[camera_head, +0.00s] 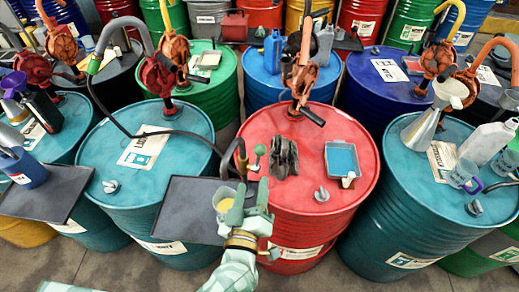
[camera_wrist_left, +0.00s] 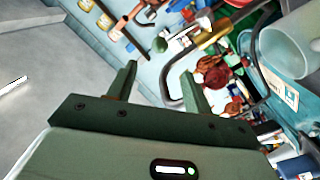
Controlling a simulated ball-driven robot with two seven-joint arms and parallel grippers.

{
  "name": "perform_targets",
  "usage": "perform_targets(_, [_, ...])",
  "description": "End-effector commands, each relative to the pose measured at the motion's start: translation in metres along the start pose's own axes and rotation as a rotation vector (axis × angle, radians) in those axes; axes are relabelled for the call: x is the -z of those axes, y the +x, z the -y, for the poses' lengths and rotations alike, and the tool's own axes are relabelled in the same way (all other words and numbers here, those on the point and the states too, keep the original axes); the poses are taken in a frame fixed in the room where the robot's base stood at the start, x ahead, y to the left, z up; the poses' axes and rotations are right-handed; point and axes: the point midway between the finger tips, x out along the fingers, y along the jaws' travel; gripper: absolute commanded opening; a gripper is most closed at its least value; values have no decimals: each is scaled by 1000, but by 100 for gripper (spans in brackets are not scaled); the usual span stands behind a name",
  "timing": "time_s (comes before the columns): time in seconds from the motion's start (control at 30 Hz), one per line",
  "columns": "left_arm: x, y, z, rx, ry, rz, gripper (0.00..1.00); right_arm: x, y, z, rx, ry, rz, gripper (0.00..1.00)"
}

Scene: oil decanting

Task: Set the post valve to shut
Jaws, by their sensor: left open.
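A small green ball-ended lever (camera_head: 259,150) stands beside the end of a bent spout (camera_head: 241,156), at the left edge of the red drum; this looks like the post valve. I cannot tell its setting. My left gripper (camera_head: 251,192) is open and empty just in front of and below it, apart from it. In the left wrist view the green ball (camera_wrist_left: 160,45) shows beyond and between the open fingers (camera_wrist_left: 158,85), with the bent dark pipe (camera_wrist_left: 166,80) close to the right finger. My right gripper is not in view.
The red drum (camera_head: 300,215) carries dark gloves (camera_head: 284,157), a blue tray (camera_head: 342,160) and a red hand pump (camera_head: 301,78). Teal drums stand on both sides.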

Motion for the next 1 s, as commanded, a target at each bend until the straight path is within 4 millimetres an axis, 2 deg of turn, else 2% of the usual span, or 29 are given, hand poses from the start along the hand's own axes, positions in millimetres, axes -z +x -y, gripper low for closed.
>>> perform_targets(0.1, [-2, 32, 2, -2, -1, -5, 51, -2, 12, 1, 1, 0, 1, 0])
perform_targets(0.3, [-2, 82, 2, -3, -1, -3, 51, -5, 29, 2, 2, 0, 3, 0])
perform_targets(0.5, [-2, 114, 1, -3, 0, -2, 51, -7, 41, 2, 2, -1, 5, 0])
perform_targets(0.7, [0, 126, 0, -3, 0, -1, 51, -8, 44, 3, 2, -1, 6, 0])
perform_targets(0.93, [1, 126, 0, -3, 0, -1, 51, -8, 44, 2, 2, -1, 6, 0])
perform_targets(1.0, [1, 126, 0, -3, 0, -1, 31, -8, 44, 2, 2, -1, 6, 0])
